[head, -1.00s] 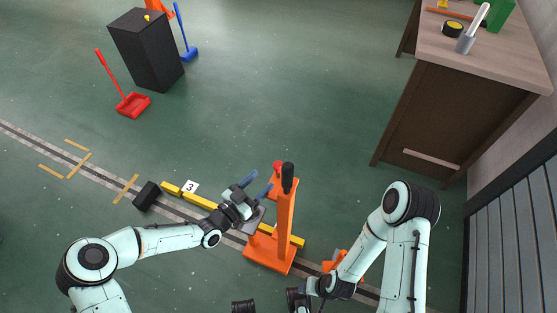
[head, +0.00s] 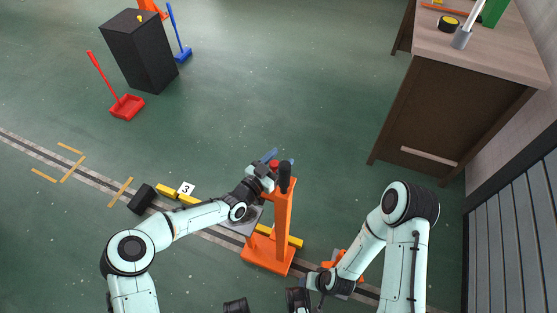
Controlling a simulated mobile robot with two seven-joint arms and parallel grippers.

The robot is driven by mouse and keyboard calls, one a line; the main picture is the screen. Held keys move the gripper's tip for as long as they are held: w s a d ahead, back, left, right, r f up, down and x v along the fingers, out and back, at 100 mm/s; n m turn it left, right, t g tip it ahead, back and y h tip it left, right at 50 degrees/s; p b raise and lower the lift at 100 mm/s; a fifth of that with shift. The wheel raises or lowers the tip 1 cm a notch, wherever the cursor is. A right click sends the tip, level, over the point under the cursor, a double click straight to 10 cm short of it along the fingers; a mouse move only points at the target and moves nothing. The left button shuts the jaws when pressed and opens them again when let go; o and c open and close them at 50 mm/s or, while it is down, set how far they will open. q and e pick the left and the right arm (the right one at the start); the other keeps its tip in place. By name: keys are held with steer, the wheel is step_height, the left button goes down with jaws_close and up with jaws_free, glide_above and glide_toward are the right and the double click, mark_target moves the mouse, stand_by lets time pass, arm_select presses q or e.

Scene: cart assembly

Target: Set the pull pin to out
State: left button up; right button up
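An orange stand (head: 283,225) rises from the floor track, with a black-capped lever (head: 285,178) at its top. A small red knob (head: 274,164), which looks like the pull pin, sits just left of the black cap. My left gripper (head: 279,158) is at the top of the stand, its two blue-grey fingers apart, close to the red knob. I cannot tell if they touch it. The pin's shaft is hidden. My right gripper (head: 318,284) is low in the picture, beside the track; its fingers are not clear.
Yellow bars (head: 168,191) and a black block (head: 142,199) lie along the track. Another orange part (head: 338,258) is by my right arm. A workbench (head: 455,95) stands at the right, a black cabinet (head: 137,50) at the back left. The floor between them is clear.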

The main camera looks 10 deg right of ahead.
arm_select(q)
jaws_close()
steer(key=shift+r, duration=2.8)
steer(key=shift+o, duration=1.2)
jaws_free()
arm_select(e)
steer(key=shift+s, duration=0.1)
arm_select(q)
steer(key=shift+a, duration=0.1)
steer(key=shift+s+a, duration=0.25)
steer(key=shift+a, duration=0.05)
steer(key=p+v, duration=0.1)
steer(key=v, duration=1.1)
steer(key=shift+s+a+p, duration=0.15)
steer(key=shift+s+p, duration=0.1)
steer(key=shift+p, duration=0.15)
arm_select(e)
steer(key=s+r, duration=0.1)
steer(key=s+a+r+g, duration=0.1)
steer(key=shift+s+a, duration=0.2)
steer(key=shift+s, duration=0.15)
